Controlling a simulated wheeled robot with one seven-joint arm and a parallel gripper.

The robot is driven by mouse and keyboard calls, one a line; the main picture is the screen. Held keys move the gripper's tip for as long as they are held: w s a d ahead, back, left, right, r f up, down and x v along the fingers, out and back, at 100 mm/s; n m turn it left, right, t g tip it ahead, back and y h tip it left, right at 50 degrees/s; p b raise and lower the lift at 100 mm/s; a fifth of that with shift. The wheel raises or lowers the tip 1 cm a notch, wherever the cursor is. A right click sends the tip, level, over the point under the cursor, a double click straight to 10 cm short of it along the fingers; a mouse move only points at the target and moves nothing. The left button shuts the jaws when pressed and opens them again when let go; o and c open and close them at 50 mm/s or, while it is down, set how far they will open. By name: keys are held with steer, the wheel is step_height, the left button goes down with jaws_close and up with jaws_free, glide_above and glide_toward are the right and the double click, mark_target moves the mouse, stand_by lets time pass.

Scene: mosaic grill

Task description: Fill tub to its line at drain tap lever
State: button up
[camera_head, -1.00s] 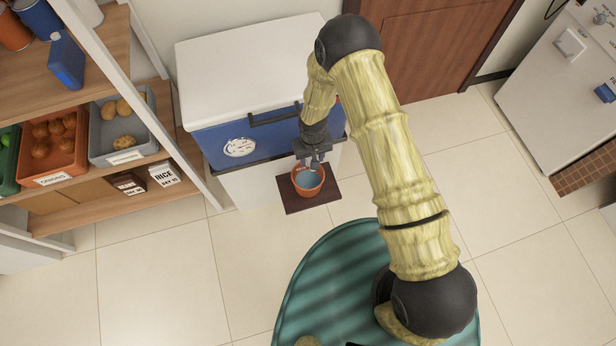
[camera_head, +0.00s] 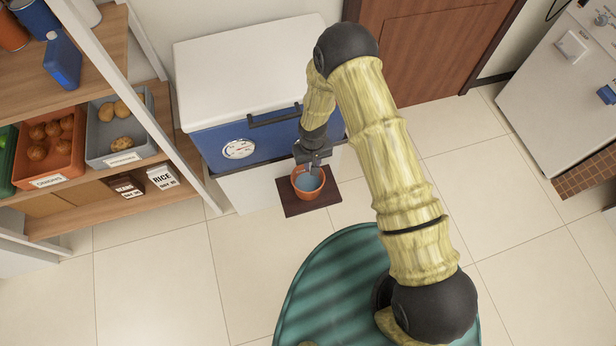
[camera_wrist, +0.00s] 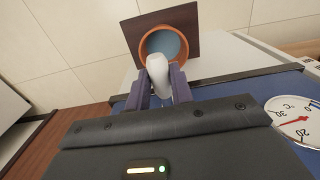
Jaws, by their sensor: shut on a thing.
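An orange tub (camera_head: 308,182) stands on a dark board (camera_head: 292,207) at the foot of the blue and white cabinet. Pale blue-grey liquid shows in the tub. The tub also shows in the wrist view (camera_wrist: 144,50), with the liquid below its rim; I cannot make out a line. My gripper (camera_head: 308,168) is above the tub's back side. In the wrist view its two dark fingers (camera_wrist: 158,88) are shut on a white lever (camera_wrist: 158,72). The lever's end points over the tub. The tap's spout and any stream are hidden.
The cabinet (camera_head: 222,150) has a white lid, a handle and a round dial (camera_wrist: 297,122). A shelf (camera_head: 95,200) with crates stands at the left. A white appliance (camera_head: 560,85) is at the right. The tiled floor in front is clear.

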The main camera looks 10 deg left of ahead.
steer(key=shift+r, duration=0.3)
steer(key=shift+w+r+p, duration=0.1)
steer(key=shift+r+p, duration=0.2)
steer(key=shift+p, duration=0.05)
steer(key=shift+r, duration=0.35)
steer(key=shift+d+f, duration=0.15)
stand_by(6.8)
